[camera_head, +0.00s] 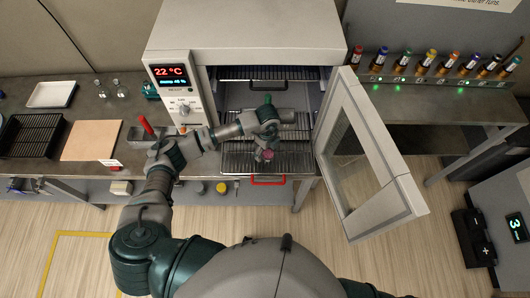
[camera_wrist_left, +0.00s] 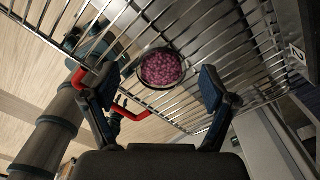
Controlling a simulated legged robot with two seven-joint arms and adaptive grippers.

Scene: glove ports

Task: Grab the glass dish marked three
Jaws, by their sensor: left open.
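A small round dish with pink-purple contents (camera_wrist_left: 161,69) sits on a wire rack (camera_wrist_left: 235,30) in the left wrist view. It also shows small in the head view (camera_head: 265,155), on the pulled-out lower rack of the open oven. I cannot read a mark on it. My left gripper (camera_wrist_left: 158,82) is open, its two fingers on either side of the dish's direction with space between them and it. In the head view the left gripper (camera_head: 266,142) reaches in front of the oven, above the rack. My right gripper is not in view.
The oven (camera_head: 245,30) has its glass door (camera_head: 370,155) swung open to the right. A red handle (camera_head: 268,181) is at the rack's front. Several vials (camera_head: 430,60) stand at right. A tan board (camera_head: 90,140) lies left.

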